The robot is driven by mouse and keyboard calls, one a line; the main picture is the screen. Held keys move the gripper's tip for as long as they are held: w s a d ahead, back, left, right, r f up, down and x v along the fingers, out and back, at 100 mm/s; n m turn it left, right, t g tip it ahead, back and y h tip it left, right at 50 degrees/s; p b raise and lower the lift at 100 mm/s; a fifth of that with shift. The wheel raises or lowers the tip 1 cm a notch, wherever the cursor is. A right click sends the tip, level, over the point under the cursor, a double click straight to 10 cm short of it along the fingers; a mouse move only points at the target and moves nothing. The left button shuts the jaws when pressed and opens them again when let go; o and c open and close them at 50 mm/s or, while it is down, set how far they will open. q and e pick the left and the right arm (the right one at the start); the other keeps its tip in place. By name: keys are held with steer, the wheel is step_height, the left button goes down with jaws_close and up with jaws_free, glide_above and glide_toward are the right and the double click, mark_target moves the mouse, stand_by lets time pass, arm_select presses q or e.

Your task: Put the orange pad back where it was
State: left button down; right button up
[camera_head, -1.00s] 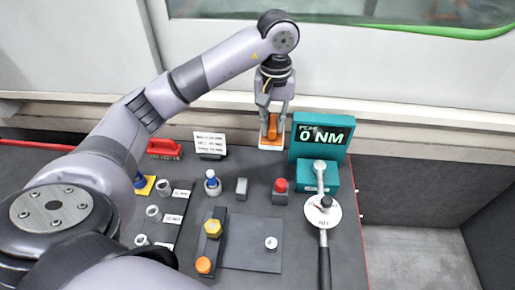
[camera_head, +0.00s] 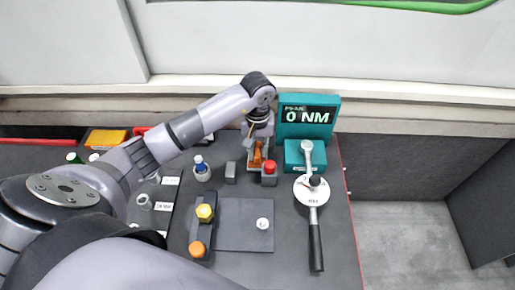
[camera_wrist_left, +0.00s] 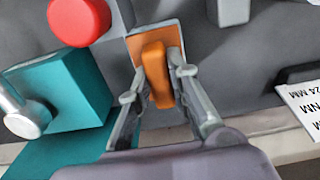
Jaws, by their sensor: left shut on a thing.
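My left gripper (camera_head: 257,146) is shut on the orange pad (camera_head: 255,158), near the back of the dark bench. In the left wrist view the orange pad (camera_wrist_left: 157,75) shows as an upright block on a thin orange plate, with a finger of my left gripper (camera_wrist_left: 156,85) on each side. I cannot tell whether the plate touches the bench top. My right gripper is not in view.
A red knob (camera_head: 269,168) stands close to the pad, and a grey block (camera_head: 231,173) is left of it. The teal display (camera_head: 306,117) and torque wrench (camera_head: 315,235) are to the right. A blue-topped part (camera_head: 200,165) stands further left.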

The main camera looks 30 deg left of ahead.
arm_select(q)
steer(key=shift+f, duration=0.2)
steer(key=shift+f, duration=0.1)
steer(key=c, duration=1.5)
jaws_free()
